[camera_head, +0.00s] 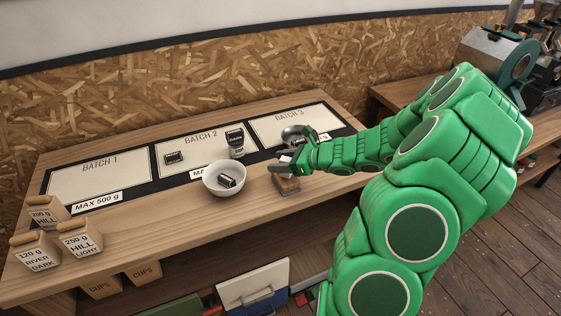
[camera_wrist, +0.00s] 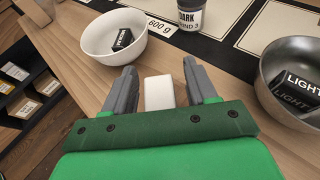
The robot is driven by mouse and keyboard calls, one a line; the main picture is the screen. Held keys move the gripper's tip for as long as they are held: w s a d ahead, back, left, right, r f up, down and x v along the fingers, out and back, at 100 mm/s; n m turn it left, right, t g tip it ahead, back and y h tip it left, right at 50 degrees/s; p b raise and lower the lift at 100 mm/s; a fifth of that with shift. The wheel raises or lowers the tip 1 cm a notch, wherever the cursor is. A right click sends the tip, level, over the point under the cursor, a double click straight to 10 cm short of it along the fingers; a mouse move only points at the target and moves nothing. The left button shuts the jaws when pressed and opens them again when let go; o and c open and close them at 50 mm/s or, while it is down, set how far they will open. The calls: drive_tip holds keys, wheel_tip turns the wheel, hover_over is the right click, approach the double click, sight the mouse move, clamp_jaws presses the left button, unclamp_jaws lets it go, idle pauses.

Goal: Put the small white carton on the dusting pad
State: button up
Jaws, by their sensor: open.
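My gripper (camera_head: 286,162) is open, low over the wooden counter between the white bowl and the metal bowl. In the wrist view a small white carton (camera_wrist: 159,92) lies between the spread fingers of my gripper (camera_wrist: 155,85), with gaps on both sides. In the head view the fingers and arm largely hide the carton.
A white bowl (camera_head: 224,180) holding a dark box stands left of my gripper. A metal bowl (camera_wrist: 292,78) with a black LIGHT box is on the other side. A labelled cup (camera_head: 236,146) stands behind. Batch mats line the back; labelled bags (camera_head: 82,240) stand at the left end.

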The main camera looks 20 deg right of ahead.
drive_tip(key=shift+r, duration=0.15)
drive_tip(key=v, duration=1.2)
drive_tip(key=s+a+r+n+g, duration=0.25)
drive_tip(key=s+a+n, duration=0.2)
drive_tip(key=a, duration=0.35)
drive_tip(key=s+a+r+n+g+h, duration=0.1)
drive_tip(key=s+a+r+n+g, duration=0.15)
drive_tip(key=a+n+g, duration=0.35)
drive_tip(key=s+a+r+n+g, duration=0.1)
drive_tip(key=s+a+n, duration=0.35)
drive_tip(key=a, duration=0.45)
drive_tip(key=s+r+n+g+h, duration=0.1)
drive_tip(key=s+n+h, duration=0.3)
drive_tip(key=s, duration=0.5)
drive_tip(key=s+d+r+n+g+h, duration=0.1)
drive_tip(key=s+n+h, duration=0.3)
drive_tip(key=s+n, duration=0.4)
drive_tip(key=shift+s+d+r+h, duration=0.2)
drive_tip(key=shift+s+r+h, duration=0.1)
drive_tip(key=shift+s+r, duration=0.45)
drive_tip(key=shift+w, duration=0.1)
